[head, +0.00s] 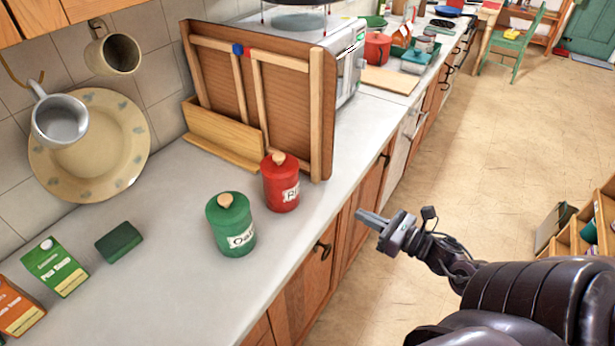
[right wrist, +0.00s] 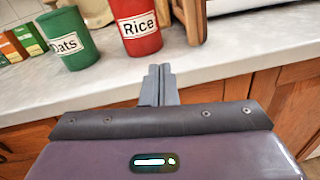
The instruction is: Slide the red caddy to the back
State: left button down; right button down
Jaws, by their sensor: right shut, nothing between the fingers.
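The red caddy (head: 281,182) is a canister with a wooden knob on its lid. It stands upright near the front edge of the counter, close to the wooden framed board. In the right wrist view the red caddy (right wrist: 136,27) carries a "Rice" label, and its top is cut off. My right gripper (head: 362,214) is out in front of the counter edge, to the right of the caddy and apart from it. Its fingers (right wrist: 158,70) are shut together and empty, below and slightly right of the caddy in the wrist view. My left gripper is not in view.
A green oats caddy (head: 231,224) stands left of the red one. The wooden framed board (head: 322,110) rises behind it, with a low wooden box (head: 220,138) at its foot. A dark green block (head: 119,242) lies farther left. Counter between block and oats caddy is clear.

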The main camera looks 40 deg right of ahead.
jog(key=w+a+r+n+y, duration=0.1)
jog(key=a+r+n+y, duration=0.1)
jog(key=a+r, duration=0.1)
send_near(296, 185)
jog(key=shift+h, duration=0.3)
jog(key=x, duration=0.5)
jog(key=shift+a+r, duration=0.15)
jog(key=shift+r, duration=0.05)
jog(key=shift+p+x, duration=0.4)
jog(key=shift+x, duration=0.45)
jog(key=shift+f, duration=0.15)
